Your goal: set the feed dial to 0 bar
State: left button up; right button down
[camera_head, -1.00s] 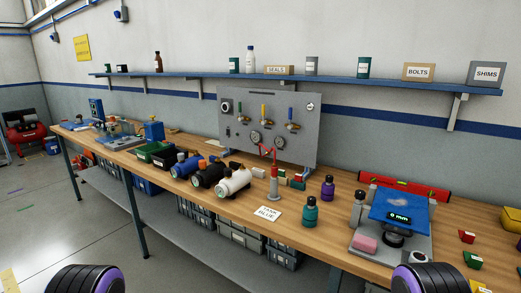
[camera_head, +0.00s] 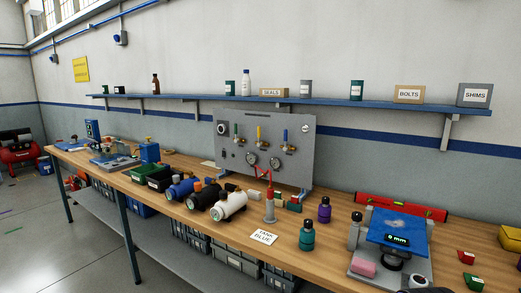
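A grey upright panel (camera_head: 290,133) stands at the back of the workbench. A round dark dial on a pale square (camera_head: 222,128) is at its upper left; I cannot read its setting or tell whether it is the feed dial. Two round gauges, one on the left (camera_head: 252,159) and one on the right (camera_head: 275,163), sit low on the panel, their readings too small to make out. Neither of my grippers is in view.
Blue, black and white tanks (camera_head: 229,205) lie before the panel.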

aim_at(221, 129)
jog(key=u, duration=0.3)
jog(key=k, duration=0.45)
jog(key=u, duration=1)
jog(key=k, duration=0.85)
jog(key=u, duration=0.8)
jog(key=i, duration=1.9)
jog(key=z, duration=0.4)
jog(key=i, duration=1.1)
jog(key=z, duration=1.55)
jog(key=i, duration=0.75)
jog(key=z, duration=0.9)
